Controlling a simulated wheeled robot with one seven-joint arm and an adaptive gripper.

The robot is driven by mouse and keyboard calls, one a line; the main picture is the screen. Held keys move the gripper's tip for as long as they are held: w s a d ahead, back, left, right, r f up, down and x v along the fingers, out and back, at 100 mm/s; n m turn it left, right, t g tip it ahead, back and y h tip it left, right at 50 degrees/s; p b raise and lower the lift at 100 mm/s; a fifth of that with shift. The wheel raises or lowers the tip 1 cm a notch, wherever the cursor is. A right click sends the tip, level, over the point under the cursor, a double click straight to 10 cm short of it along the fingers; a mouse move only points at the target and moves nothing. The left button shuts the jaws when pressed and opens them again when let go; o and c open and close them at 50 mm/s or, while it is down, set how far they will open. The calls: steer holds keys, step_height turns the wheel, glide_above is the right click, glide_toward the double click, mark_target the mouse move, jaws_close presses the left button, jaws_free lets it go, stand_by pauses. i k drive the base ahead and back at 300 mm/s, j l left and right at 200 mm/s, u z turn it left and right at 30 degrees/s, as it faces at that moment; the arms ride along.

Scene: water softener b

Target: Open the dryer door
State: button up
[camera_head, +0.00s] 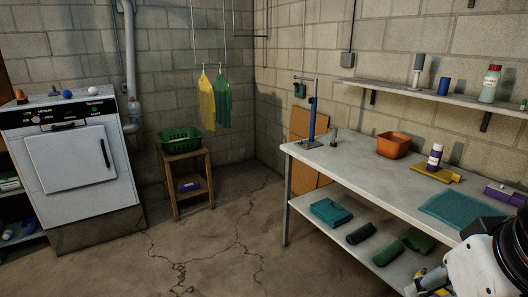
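The dryer (85,165) is a white, box-shaped machine at the left, against the block wall. Its square front door (72,160) looks shut, flush with the front panel. A dark handle (104,153) stands upright near the door's right edge. A control panel (75,117) with a knob and labels runs above the door. Part of my white and black arm (485,265) shows at the lower right corner, in front of the workbench and far from the dryer. My gripper's fingers cannot be made out in this view.
A wooden stool (176,203) with a green basket (180,138) stands right of the dryer. A long workbench (345,165) fills the right side, with an orange bin (393,145) on it. The cracked floor (215,255) between dryer and bench is clear.

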mark_target(67, 160)
steer(key=i+j+u, duration=0.1)
steer(key=i+u, duration=0.35)
steer(key=i, duration=0.2)
steer(key=i+l+u, duration=0.15)
steer(key=i+u, duration=0.3)
steer(key=i, duration=0.15)
steer(key=i+u, duration=0.15)
steer(key=i, duration=0.8)
steer(key=i+l+u, duration=0.2)
steer(key=i, duration=0.75)
steer(key=i+j, duration=0.1)
steer(key=i, duration=0.35)
steer(key=i+j, duration=0.1)
steer(key=i, duration=0.35)
